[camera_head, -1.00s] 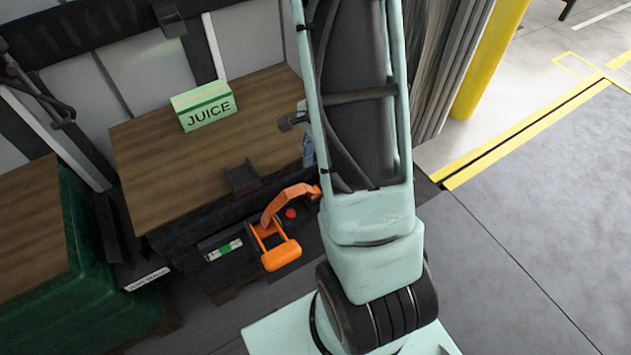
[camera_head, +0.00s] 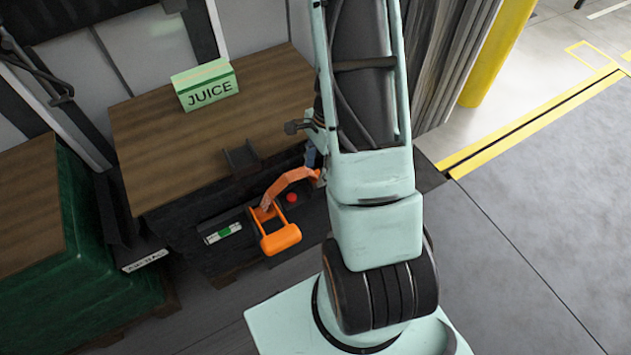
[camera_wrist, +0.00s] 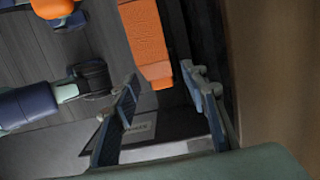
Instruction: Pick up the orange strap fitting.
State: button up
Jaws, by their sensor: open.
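The orange strap fitting (camera_head: 278,237) is a bright orange frame with a thick bar, low at the front of the dark load under the brown top. An orange strap (camera_head: 290,181) runs from it up to the right, to the edge of my arm. In the wrist view, a textured orange strap piece (camera_wrist: 147,42) reaches down to the space between my fingers. A smooth orange part (camera_wrist: 55,8) is cut off at the top left. My gripper (camera_wrist: 165,102) is open, with nothing clasped. In the head view, my arm hides most of it.
A green juice box (camera_head: 205,86) stands on the brown top (camera_head: 150,150). A small dark bracket (camera_head: 241,159) sits at its front edge. A red knob (camera_head: 292,197) and a level-like label (camera_head: 222,233) are close to the fitting. A green-wrapped load (camera_head: 105,270) stands at left. The grey floor at right is clear.

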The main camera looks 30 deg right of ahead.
aim_at(316, 175)
notch_tip(316, 175, down, 3)
jog(key=shift+a+f, duration=0.1)
jog(key=shift+a, duration=0.05)
grip_shut()
jog(key=shift+r, duration=0.3)
